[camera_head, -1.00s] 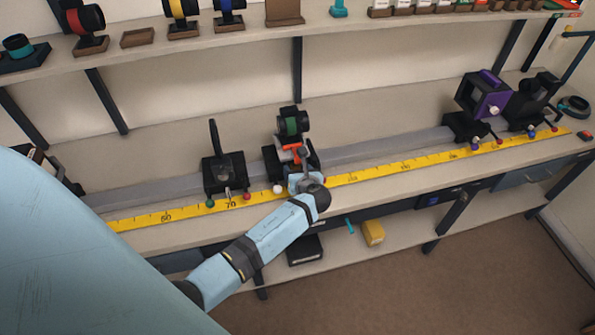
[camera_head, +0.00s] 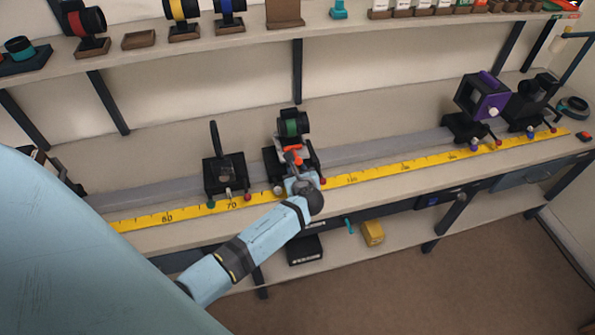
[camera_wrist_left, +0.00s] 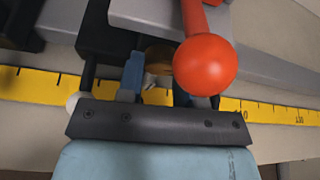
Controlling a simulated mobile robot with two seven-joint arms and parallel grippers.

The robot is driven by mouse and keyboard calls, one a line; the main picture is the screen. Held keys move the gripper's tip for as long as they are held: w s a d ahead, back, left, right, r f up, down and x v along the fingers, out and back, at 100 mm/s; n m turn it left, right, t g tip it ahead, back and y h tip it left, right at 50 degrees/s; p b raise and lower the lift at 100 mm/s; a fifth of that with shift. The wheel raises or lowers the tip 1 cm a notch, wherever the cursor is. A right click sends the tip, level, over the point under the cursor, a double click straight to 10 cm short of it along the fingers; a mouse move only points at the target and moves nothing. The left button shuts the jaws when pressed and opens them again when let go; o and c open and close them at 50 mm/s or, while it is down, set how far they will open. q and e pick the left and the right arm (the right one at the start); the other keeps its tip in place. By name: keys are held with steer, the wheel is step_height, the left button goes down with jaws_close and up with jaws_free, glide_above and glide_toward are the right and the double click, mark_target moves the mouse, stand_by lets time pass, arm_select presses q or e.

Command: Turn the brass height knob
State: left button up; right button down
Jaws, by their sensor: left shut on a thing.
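My left gripper (camera_head: 297,178) is at the front of the carriage that bears the green-banded lens (camera_head: 290,127). In the left wrist view its two blue fingers (camera_wrist_left: 157,78) are closed about the brass knob (camera_wrist_left: 157,55), which is partly hidden behind the fingers and a red ball (camera_wrist_left: 205,66). The red ball is on a lever and hangs close above the right finger. In the head view the knob is hidden by my gripper. My right gripper is not in view.
A carriage with an upright black post (camera_head: 226,174) stands to the left on the grey rail (camera_head: 375,147). A purple unit (camera_head: 484,97) stands far right. A yellow scale (camera_head: 400,168) runs along the rail's front. A shelf with lenses is above.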

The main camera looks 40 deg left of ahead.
arm_select(q)
steer(key=shift+f+n+t+h, duration=0.1)
steer(key=shift+n+t+h, duration=0.35)
steer(key=shift+n, duration=0.35)
steer(key=shift+s+n+t+h+b, duration=0.1)
steer(key=shift+n+t+h+b, duration=0.15)
steer(key=shift+n+t+b, duration=0.35)
steer(key=o, duration=0.9)
